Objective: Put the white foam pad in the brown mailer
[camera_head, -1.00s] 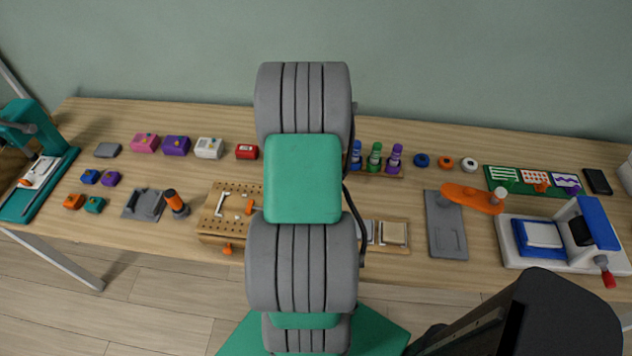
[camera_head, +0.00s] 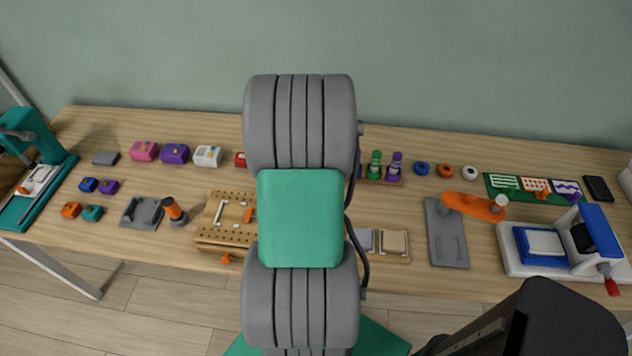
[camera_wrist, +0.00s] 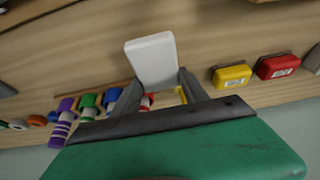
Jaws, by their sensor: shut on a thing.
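The white foam pad (camera_wrist: 152,60) is held between the two fingers of my gripper (camera_wrist: 157,84) in the wrist view. It is raised over the wooden table and sticks out past the fingertips. In the head view my own arm hides the gripper and the pad. I cannot pick out the brown mailer for certain. A flat tan piece (camera_head: 394,243) lies on a wooden board right of my arm in the head view, but I cannot tell whether it is the mailer.
Marker pens (camera_wrist: 83,105) stand left of my gripper in the wrist view. A yellow box (camera_wrist: 231,75) and a red box (camera_wrist: 277,66) sit to its right. In the head view, a pegboard (camera_head: 227,219) is left of my arm and a white press (camera_head: 520,262) at the right.

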